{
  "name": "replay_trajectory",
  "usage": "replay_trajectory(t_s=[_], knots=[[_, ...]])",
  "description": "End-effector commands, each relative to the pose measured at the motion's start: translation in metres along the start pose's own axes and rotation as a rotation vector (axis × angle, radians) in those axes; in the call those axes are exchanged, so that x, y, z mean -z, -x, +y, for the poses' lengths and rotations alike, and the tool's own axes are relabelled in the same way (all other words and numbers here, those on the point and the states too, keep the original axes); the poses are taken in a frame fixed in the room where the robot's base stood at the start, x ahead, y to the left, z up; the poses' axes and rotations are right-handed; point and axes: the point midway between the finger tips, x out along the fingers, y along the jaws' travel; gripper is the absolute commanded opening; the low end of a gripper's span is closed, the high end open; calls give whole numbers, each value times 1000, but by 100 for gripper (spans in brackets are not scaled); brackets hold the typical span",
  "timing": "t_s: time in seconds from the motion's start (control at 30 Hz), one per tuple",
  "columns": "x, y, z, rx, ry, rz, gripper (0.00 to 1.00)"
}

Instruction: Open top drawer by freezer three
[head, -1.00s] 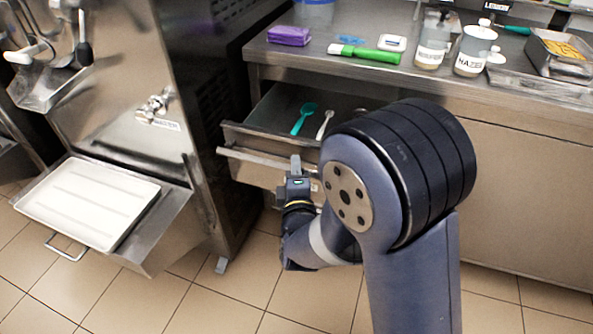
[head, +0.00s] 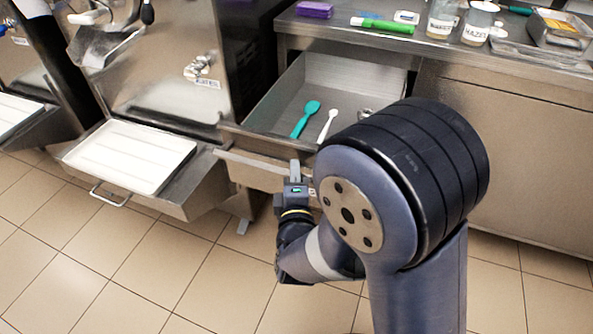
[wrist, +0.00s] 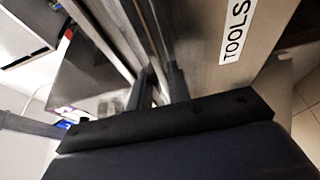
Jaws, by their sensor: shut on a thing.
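The top drawer (head: 262,138) under the steel counter, beside the freezer, stands pulled well out. A teal spatula (head: 305,119) and a white spoon (head: 328,124) lie in it, with a small metal item partly hidden by my arm. My gripper (head: 295,170) is at the drawer's front handle (head: 240,162), shut on it. In the wrist view my gripper's fingers (wrist: 158,88) close around the handle bar, next to a drawer front with a "TOOLS" label (wrist: 235,30). My arm hides the drawer's right part in the head view.
The freezer (head: 170,70) stands left of the drawer, with a white tray (head: 130,155) on its front shelf. On the counter (head: 340,29) are a purple pack (head: 314,10), a green-handled tool (head: 385,25) and labelled jars (head: 441,20). Tiled floor in front is clear.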

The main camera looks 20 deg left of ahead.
Motion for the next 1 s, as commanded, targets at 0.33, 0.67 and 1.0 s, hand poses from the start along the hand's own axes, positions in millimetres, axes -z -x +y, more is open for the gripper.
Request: replay_trajectory(t_s=[0.33,0.67,1.0], knots=[[0,2,-1,3,2,0,0],[0,1,-1,2,1,0,37],[1,4,0,1,0,1,40]])
